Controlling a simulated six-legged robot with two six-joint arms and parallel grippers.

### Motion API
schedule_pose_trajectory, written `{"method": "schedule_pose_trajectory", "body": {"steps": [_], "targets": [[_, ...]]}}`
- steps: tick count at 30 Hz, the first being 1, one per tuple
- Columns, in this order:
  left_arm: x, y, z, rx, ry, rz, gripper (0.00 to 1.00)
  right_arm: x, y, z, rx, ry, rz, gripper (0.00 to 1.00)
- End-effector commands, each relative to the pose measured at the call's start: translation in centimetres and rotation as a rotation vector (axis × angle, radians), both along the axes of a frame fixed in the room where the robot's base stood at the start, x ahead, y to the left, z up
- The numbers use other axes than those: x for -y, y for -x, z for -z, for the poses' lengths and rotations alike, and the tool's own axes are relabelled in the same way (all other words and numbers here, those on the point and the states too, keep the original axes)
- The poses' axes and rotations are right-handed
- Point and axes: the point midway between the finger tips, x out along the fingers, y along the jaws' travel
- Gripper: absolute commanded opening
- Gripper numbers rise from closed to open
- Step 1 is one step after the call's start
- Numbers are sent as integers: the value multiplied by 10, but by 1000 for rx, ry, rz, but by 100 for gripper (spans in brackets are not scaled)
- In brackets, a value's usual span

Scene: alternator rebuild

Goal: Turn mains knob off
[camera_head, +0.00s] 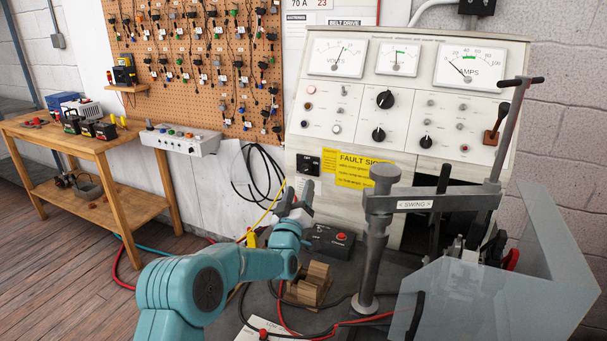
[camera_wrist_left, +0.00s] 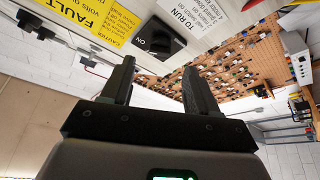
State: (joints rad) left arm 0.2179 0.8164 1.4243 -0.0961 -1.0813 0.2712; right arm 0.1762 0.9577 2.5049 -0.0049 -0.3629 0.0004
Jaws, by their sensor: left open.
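The mains knob (camera_head: 304,165) is a black rotary knob on a small dark plate, low on the left of the cream test bench front. White lettering is beside it; "ON" reads in the wrist view. There the knob (camera_wrist_left: 160,38) shows upside down beyond the fingers. Which way it points is hard to tell. My left gripper (camera_head: 292,199) is open and empty, below and just in front of the knob in the head view. In the wrist view its two dark fingers (camera_wrist_left: 158,80) stand apart, with the knob between and beyond their tips. My right gripper is not in view.
A yellow fault sign (camera_head: 362,168) is right of the knob. A grey clamp post (camera_head: 375,245) with a swing arm and a clear guard (camera_head: 500,300) stand to the right.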

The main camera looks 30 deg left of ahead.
Motion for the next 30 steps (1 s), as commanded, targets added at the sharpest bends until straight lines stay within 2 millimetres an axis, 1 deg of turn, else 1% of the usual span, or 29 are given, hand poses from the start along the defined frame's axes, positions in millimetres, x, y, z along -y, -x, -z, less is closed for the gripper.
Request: {"method": "schedule_pose_trajectory", "body": {"steps": [1, 3, 9, 15, 24, 26, 27, 29, 30], "targets": [[-2, -9, -7, 2, 0, -1, 60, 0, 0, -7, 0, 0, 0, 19], [-5, -20, -10, 0, 0, 0, 60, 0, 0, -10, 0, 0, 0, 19], [-12, -44, -17, -1, 1, 1, 60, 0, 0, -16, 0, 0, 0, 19], [-15, -55, -20, -2, 1, 0, 60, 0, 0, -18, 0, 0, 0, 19], [-15, -56, -20, -2, 1, 0, 60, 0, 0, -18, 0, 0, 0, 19], [-15, -56, -20, -2, 1, 1, 40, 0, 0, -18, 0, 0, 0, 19], [-15, -56, -20, -2, 1, 1, 27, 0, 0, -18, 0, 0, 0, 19], [-15, -56, -20, -2, 1, 1, 8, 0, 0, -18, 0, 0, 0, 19], [-15, -56, -20, -2, 1, 1, 3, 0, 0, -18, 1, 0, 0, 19]]}}
